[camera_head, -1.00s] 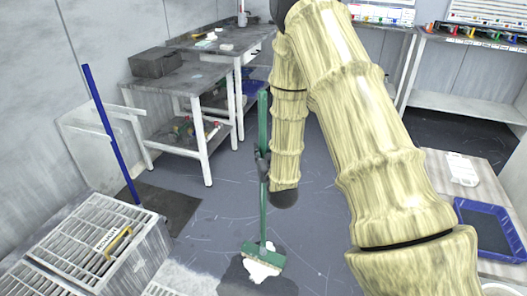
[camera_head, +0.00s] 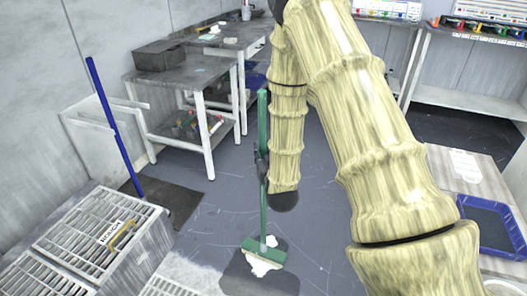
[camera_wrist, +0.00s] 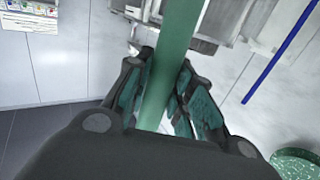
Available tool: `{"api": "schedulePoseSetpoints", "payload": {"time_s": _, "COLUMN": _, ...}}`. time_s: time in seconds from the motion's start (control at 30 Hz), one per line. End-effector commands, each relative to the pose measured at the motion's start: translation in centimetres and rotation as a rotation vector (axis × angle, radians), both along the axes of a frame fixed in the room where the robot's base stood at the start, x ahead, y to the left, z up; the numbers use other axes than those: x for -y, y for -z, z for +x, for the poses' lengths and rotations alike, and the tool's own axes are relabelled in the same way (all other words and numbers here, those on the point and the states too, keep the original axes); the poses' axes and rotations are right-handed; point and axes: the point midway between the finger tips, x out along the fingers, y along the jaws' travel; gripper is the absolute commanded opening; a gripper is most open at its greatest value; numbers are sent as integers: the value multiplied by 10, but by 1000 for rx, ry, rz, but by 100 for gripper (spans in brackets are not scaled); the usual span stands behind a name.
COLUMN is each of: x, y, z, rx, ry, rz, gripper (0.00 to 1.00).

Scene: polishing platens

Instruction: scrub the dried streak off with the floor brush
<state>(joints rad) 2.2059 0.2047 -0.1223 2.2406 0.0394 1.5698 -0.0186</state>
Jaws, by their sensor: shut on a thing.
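The floor brush (camera_head: 264,215) has a green handle and a green head (camera_head: 264,252). It stands nearly upright, with the head down on the floor. A white patch (camera_head: 262,266), which looks like the dried streak, lies at the head and is partly covered by it. A darker grey area of floor surrounds it. My gripper (camera_head: 262,165) is shut on the handle about midway up. In the wrist view my gripper (camera_wrist: 165,105) has a finger on each side of the green handle (camera_wrist: 170,50).
A blue pole (camera_head: 113,128) leans by the left wall above a dark mat (camera_head: 170,203). A grated box (camera_head: 90,240) stands at the front left. Grey benches (camera_head: 190,85) stand at the back. A table with a blue tray (camera_head: 488,226) is at the right. Floor around the brush is open.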

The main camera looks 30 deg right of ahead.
Motion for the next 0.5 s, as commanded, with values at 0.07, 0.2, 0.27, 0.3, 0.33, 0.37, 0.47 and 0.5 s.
{"api": "schedulePoseSetpoints", "payload": {"time_s": 0.07, "x": -3, "y": -1, "z": -2, "rx": 2, "ry": -1, "rz": 1, "gripper": 0}}
{"api": "schedulePoseSetpoints", "payload": {"time_s": 0.2, "x": -9, "y": -2, "z": -7, "rx": 2, "ry": -1, "rz": 1, "gripper": 0}}
{"api": "schedulePoseSetpoints", "payload": {"time_s": 0.27, "x": -12, "y": -2, "z": -9, "rx": 2, "ry": -1, "rz": 1, "gripper": 0}}
{"api": "schedulePoseSetpoints", "payload": {"time_s": 0.3, "x": -14, "y": -3, "z": -11, "rx": 2, "ry": -2, "rz": 1, "gripper": 0}}
{"api": "schedulePoseSetpoints", "payload": {"time_s": 0.33, "x": -15, "y": -3, "z": -12, "rx": 2, "ry": -2, "rz": 1, "gripper": 0}}
{"api": "schedulePoseSetpoints", "payload": {"time_s": 0.37, "x": -17, "y": -3, "z": -13, "rx": 2, "ry": -2, "rz": 1, "gripper": 0}}
{"api": "schedulePoseSetpoints", "payload": {"time_s": 0.47, "x": -21, "y": -4, "z": -18, "rx": 3, "ry": -1, "rz": 1, "gripper": 0}}
{"api": "schedulePoseSetpoints", "payload": {"time_s": 0.5, "x": -23, "y": -4, "z": -19, "rx": 3, "ry": 0, "rz": 0, "gripper": 0}}
